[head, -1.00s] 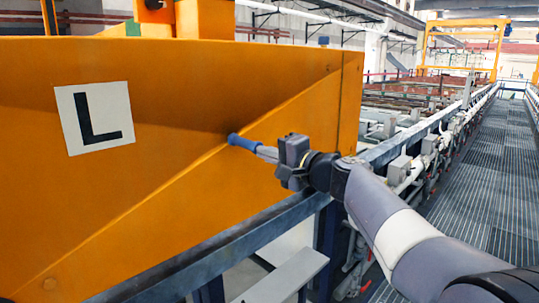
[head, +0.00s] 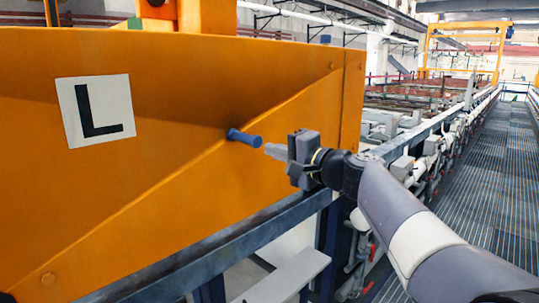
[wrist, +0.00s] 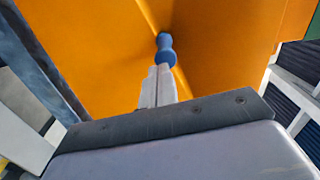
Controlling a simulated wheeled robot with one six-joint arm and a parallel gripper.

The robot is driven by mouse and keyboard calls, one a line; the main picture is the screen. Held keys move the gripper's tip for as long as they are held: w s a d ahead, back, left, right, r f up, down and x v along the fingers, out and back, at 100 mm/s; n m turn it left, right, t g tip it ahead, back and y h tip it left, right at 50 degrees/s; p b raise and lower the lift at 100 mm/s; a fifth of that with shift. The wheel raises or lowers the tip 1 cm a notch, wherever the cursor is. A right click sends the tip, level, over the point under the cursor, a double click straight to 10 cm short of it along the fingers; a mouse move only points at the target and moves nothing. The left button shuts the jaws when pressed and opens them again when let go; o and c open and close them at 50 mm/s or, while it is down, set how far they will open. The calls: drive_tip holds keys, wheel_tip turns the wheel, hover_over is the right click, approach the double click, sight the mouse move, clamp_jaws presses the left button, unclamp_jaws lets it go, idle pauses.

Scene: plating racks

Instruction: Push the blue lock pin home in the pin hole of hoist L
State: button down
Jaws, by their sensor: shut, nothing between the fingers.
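The blue lock pin (head: 244,138) sticks out of the orange side plate of hoist L (head: 190,110), with its far end hidden in or against the plate. It also shows in the wrist view (wrist: 165,49), just beyond my fingertips. A white label with a black L (head: 95,110) is on the plate to the left of the pin. My gripper (head: 268,149) is shut and empty. In the wrist view the closed fingers (wrist: 158,84) line up with the pin. The pin hole itself is hidden by the pin.
A dark blue rail (head: 230,243) runs below the orange plate. A grated walkway (head: 490,200) lies to the right, beside pipes and fittings (head: 430,150). Another orange gantry (head: 465,45) stands far back. Free space lies around my gripper in front of the plate.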

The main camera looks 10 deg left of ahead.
sight(257, 145)
drive_tip(key=b+v, duration=0.2)
drive_tip(key=v, duration=0.8)
drive_tip(key=shift+s+d+b, duration=0.25)
drive_tip(key=shift+b, duration=0.15)
drive_tip(key=p+x, duration=0.4)
drive_tip(key=x, duration=0.8)
drive_tip(key=shift+w+a+r+p, duration=0.15)
drive_tip(key=shift+w+a+p, duration=0.1)
drive_tip(key=shift+w+p, duration=0.05)
drive_tip(key=shift+w+a, duration=0.3)
drive_tip(key=shift+a, duration=0.1)
drive_tip(key=shift+d, duration=0.1)
